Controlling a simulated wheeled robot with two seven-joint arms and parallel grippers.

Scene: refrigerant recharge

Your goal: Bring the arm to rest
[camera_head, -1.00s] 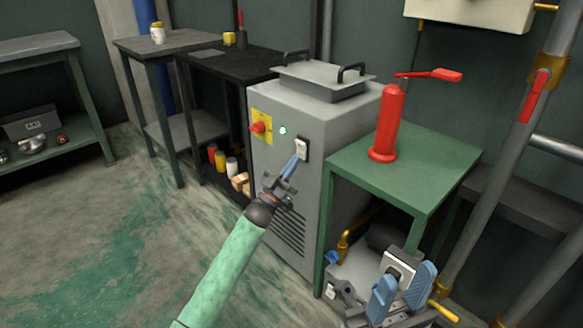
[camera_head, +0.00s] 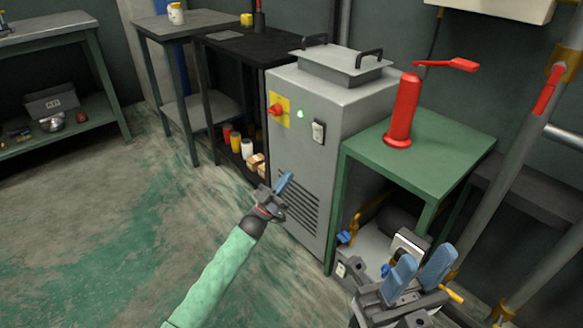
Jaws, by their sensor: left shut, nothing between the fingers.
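My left arm comes in from the lower left with a green sleeve. My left gripper (camera_head: 284,181) is shut and empty, in front of the vent slots of the grey cabinet (camera_head: 330,200). My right gripper (camera_head: 420,270) is at the lower right, its two blue fingers spread apart with nothing between them. It is in front of the equipment under the green table. The cabinet has a red knob (camera_head: 275,110) on a yellow plate, a lit green lamp (camera_head: 299,114) and a white switch (camera_head: 318,131).
A red cylinder (camera_head: 404,112) with a red lever stands on the green table (camera_head: 440,155). Pipes with a red-handled valve (camera_head: 549,88) run at the right. A black shelf (camera_head: 240,48) with bottles and boxes stands left of the cabinet. The floor at left is clear.

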